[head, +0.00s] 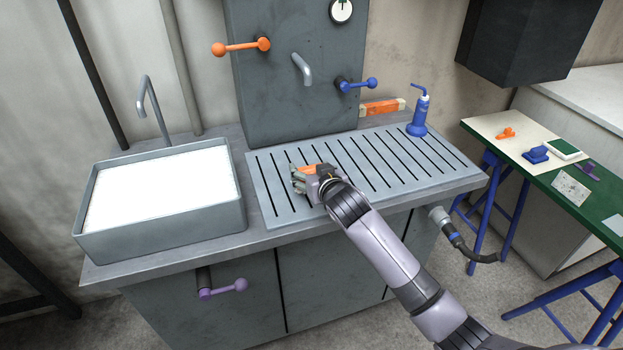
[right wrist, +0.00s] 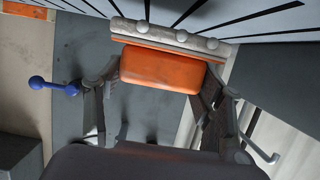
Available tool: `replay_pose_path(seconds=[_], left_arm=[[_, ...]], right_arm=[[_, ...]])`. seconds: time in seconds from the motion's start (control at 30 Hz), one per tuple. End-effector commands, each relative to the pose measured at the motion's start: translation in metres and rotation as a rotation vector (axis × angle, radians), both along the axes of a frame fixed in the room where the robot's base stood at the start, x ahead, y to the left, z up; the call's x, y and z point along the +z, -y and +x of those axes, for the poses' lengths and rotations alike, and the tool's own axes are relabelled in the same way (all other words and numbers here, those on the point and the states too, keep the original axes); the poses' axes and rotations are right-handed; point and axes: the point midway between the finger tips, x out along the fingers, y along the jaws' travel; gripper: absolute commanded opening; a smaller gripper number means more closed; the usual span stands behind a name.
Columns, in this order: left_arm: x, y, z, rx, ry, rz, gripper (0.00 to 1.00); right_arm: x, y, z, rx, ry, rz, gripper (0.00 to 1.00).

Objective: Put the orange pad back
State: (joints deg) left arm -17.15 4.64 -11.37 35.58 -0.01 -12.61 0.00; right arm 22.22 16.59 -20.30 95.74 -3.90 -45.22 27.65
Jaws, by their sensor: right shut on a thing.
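The orange pad (right wrist: 160,68) is between the fingers of my right gripper (right wrist: 162,92) in the right wrist view. A grey strip with several round studs lies along its far edge. In the head view my right gripper (head: 306,178) is over the left part of the slotted drain board, and a small part of the orange pad (head: 307,170) shows beside the fingers. Whether the pad touches the board I cannot tell. My left gripper is not in view.
The slotted board (head: 430,170) is mostly clear, with a blue bottle (head: 419,112) at its back right. An orange-and-wood block (head: 382,107) lies behind it. A sink basin (head: 160,235) stands left. A grey panel (head: 290,100) with orange lever (head: 240,47), blue lever (head: 357,84) and spout (head: 301,68) rises behind.

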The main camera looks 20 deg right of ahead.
Motion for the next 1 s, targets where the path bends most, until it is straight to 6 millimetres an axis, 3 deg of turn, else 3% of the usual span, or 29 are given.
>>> replay_pose_path(seconds=[0.2,0.53,0.57,0.83,1.0], left_arm=[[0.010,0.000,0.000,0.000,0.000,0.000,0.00],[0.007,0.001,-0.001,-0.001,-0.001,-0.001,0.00],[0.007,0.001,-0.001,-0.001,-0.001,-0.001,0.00],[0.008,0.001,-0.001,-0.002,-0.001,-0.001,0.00],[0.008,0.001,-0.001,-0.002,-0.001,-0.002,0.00]], right_arm=[[-0.026,0.000,0.000,0.001,-0.003,0.001,0.34],[-0.030,0.000,0.000,0.001,-0.001,0.000,0.34],[-0.030,0.000,0.000,0.001,-0.001,0.000,0.64],[-0.029,0.000,0.000,0.001,-0.002,0.000,0.82],[-0.029,0.000,0.000,0.001,-0.002,0.000,0.83]])
